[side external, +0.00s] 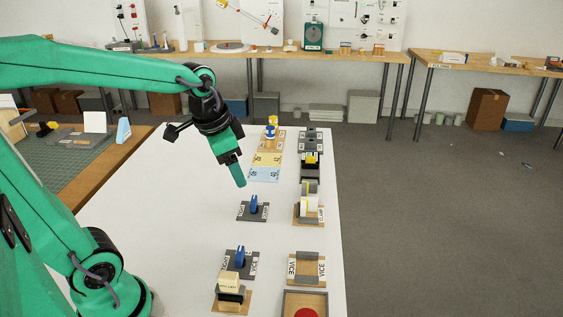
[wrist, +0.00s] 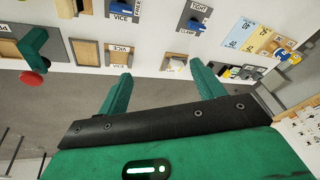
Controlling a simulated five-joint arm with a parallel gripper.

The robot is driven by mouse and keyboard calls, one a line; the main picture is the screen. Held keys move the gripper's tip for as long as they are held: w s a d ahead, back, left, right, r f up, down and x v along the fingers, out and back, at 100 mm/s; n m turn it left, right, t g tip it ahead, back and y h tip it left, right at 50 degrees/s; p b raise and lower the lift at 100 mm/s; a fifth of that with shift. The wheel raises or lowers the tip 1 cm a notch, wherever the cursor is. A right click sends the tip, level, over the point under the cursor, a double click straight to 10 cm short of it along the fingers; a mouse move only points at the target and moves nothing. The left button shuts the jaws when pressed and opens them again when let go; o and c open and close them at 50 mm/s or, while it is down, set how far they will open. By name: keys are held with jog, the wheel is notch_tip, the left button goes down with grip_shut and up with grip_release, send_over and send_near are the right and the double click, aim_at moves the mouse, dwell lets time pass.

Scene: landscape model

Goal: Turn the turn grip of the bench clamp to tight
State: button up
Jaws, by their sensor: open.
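The blue turn grip (side external: 254,203) on a dark plate (side external: 263,216) stands near the middle of the white table in the side external view. In the wrist view the blue turn grip (wrist: 197,9) is at the top edge, beside the labels TIGHT and CLAMP. A wooden-based fixture with a pale block and yellow part (side external: 309,206), probably the bench clamp, stands to its right. My gripper (side external: 241,184) is above the table, up and left of the grip, and apart from it. In the wrist view my gripper (wrist: 161,71) shows two spread green fingers with nothing between them.
A second blue grip (side external: 240,255), on a plate marked VICE, is nearer the camera, with a pale block (side external: 229,282) before it. A VICE fixture (side external: 307,268) and a red button (side external: 306,313) are at the right. Coloured cards (side external: 266,160) lie farther back. The table's left is clear.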

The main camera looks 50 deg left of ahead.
jog(key=w+a+f+m+g, duration=0.2)
jog(key=w+a+f+m, duration=0.1)
jog(key=w+a+f, duration=0.3)
jog(key=m+g, duration=0.2)
jog(key=m, duration=0.1)
send_over(253, 199)
notch_tip(253, 199, down, 8)
jog(key=shift+r, duration=0.2)
jog(key=shift+f, duration=0.1)
jog(key=shift+d+f, duration=0.1)
jog(key=shift+f, duration=3.65)
jog(key=c, duration=1)
